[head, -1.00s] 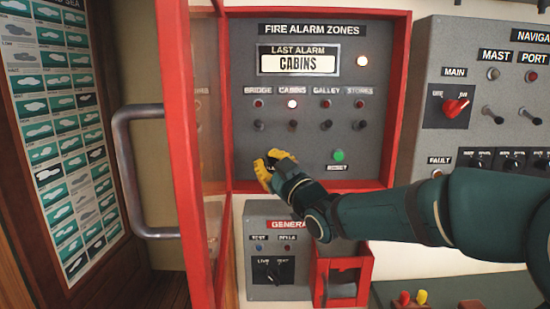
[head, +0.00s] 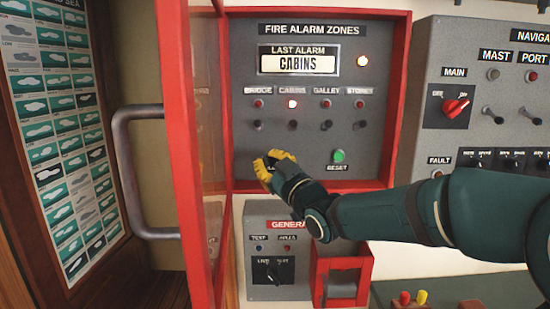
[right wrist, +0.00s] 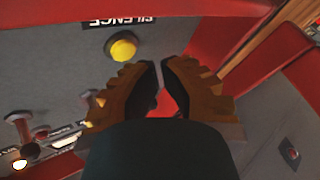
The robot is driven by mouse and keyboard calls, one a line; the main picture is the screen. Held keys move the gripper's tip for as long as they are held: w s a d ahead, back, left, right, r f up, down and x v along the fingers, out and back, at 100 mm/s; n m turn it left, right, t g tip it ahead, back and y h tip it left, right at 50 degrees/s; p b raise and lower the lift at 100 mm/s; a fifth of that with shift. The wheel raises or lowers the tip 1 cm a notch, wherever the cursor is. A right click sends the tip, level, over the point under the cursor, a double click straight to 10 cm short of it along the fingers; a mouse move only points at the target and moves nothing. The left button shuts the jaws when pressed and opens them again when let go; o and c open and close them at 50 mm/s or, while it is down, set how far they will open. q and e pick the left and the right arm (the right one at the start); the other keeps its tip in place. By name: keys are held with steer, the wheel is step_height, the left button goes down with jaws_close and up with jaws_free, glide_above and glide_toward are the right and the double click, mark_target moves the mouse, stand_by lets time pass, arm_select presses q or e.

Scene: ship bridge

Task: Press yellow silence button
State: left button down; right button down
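The yellow silence button (right wrist: 122,48) shows in the right wrist view, round on a grey panel, beside an upside-down SILENCE label (right wrist: 118,22). In the head view it is hidden behind my right gripper (head: 264,165), which is at the lower left of the fire alarm panel (head: 250,90). In the right wrist view the gripper's dark fingertips (right wrist: 160,68) are close together and hold nothing. The button shows beside them, apart from them in the picture; their distance from the panel is hard to judge. My left gripper is not in view.
A red-framed glass door (head: 185,150) stands open left of the panel. A green reset button (head: 339,156) is right of my gripper. The CABINS lamp (head: 292,104) is lit. A grey general alarm box (head: 262,281) and a red holder (head: 342,279) are below.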

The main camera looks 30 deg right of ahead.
steer(key=shift+w+d+b, duration=0.15)
steer(key=shift+w+b, duration=0.15)
steer(key=shift+b, duration=0.05)
steer(key=shift+w+d, duration=0.1)
steer(key=shift+w+d, duration=0.2)
steer(key=shift+w, duration=0.1)
stand_by(0.9)
stand_by(0.4)
steer(key=shift+s+a+b, duration=0.25)
steer(key=shift+s+b, duration=0.1)
steer(key=shift+b, duration=0.25)
steer(key=shift+s+a, duration=0.2)
steer(key=shift+s, duration=0.15)
